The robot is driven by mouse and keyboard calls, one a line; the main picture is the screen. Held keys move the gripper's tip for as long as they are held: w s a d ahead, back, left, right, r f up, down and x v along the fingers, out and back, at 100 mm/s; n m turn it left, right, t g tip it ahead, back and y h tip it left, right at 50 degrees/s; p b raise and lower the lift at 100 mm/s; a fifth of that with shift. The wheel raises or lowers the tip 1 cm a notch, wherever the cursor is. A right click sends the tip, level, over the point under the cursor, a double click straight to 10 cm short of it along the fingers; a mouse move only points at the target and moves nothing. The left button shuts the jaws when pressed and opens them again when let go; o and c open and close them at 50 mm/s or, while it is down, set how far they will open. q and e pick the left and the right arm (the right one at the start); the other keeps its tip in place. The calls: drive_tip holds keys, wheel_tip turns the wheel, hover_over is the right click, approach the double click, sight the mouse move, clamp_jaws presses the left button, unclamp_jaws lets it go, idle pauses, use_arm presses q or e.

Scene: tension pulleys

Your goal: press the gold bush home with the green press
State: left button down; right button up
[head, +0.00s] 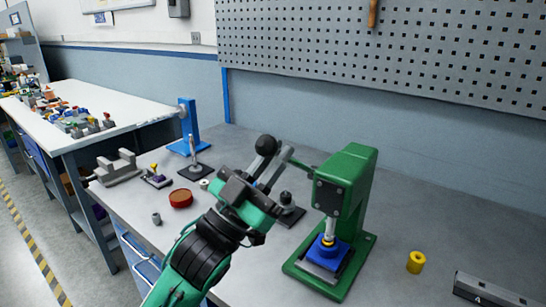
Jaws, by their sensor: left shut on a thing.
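The green press (349,185) stands on the bench right of centre. Its steel ram (329,226) is down over a blue fixture (326,252) on the press base. A small gold-orange edge, likely the gold bush (328,240), shows between the ram and the blue fixture; most of it is hidden. The press lever (303,166) reaches left from the press head, and a black ball knob (266,145) shows at my gripper. My left gripper (268,172) is shut on the lever, left of the press. My right gripper is not in view.
A yellow cylinder (416,262) stands right of the press, near a grey block (490,292). Left of my arm are a red-brown round dish (181,198), a grey vise (118,168) and a blue stand (188,125). A pegboard (400,45) hangs behind.

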use_arm(q)
drive_tip(key=shift+s+d+f, duration=0.15)
drive_tip(key=shift+d+f, duration=0.05)
